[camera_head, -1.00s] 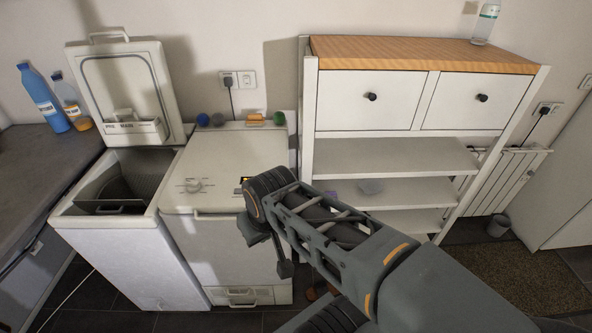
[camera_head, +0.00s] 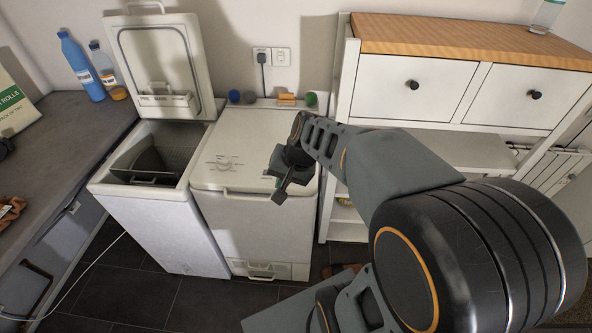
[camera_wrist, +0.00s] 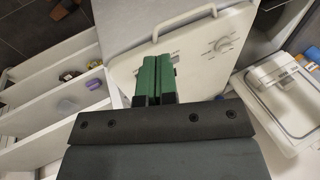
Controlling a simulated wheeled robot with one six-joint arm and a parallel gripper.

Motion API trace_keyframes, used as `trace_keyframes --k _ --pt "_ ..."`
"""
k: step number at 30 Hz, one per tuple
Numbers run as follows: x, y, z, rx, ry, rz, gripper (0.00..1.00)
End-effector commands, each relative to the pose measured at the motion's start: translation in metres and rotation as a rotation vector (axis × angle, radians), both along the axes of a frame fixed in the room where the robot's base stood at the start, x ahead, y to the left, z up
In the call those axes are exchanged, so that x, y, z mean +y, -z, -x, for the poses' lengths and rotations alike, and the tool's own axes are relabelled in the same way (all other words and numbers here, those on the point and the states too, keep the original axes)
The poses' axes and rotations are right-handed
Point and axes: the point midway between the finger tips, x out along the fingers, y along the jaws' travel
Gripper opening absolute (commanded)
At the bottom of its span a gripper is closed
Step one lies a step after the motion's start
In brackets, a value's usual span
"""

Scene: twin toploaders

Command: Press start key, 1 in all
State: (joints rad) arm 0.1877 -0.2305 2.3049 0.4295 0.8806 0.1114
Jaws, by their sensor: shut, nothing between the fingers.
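Two white toploader washers stand side by side. The left washer (camera_head: 165,222) has its lid (camera_head: 160,65) raised, showing the drum. The right washer (camera_head: 240,222) has its lid shut; a dial (camera_head: 225,163) with small markings sits on its top, and the dial also shows in the wrist view (camera_wrist: 221,44). My gripper (camera_head: 279,198) is shut and empty, over the right front part of the right washer's top. Its green fingers show in the wrist view (camera_wrist: 154,62), pointing at that top. I cannot make out a start key; the gripper hides part of the panel.
Several small items, including an orange one (camera_head: 287,97) and a green ball (camera_head: 311,98), stand at the back of the right washer. A shelf unit with drawers (camera_head: 425,88) stands to the right. A grey counter (camera_head: 60,150) with bottles is at the left.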

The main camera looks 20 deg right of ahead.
Motion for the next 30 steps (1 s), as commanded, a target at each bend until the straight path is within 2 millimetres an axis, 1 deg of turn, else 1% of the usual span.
trace_keyframes --k 1,3,5,6,9,12,15,19,23,30 --pt "-0.007 -0.002 -0.017 0.028 0.095 -0.074 0.0" --pt "-0.017 -0.001 -0.04 0.053 0.233 -0.182 0.0" --pt "-0.027 0.002 -0.058 0.073 0.344 -0.267 0.0" --pt "-0.034 0.005 -0.07 0.084 0.416 -0.322 0.0" --pt "-0.054 0.011 -0.095 0.106 0.577 -0.441 0.0" --pt "-0.073 0.019 -0.113 0.121 0.709 -0.537 0.0" --pt "-0.087 0.026 -0.126 0.13 0.804 -0.605 0.0" --pt "-0.099 0.032 -0.134 0.137 0.877 -0.658 0.0" --pt "-0.103 0.034 -0.138 0.137 0.903 -0.678 0.0" --pt "-0.103 0.034 -0.138 0.137 0.903 -0.678 0.0"
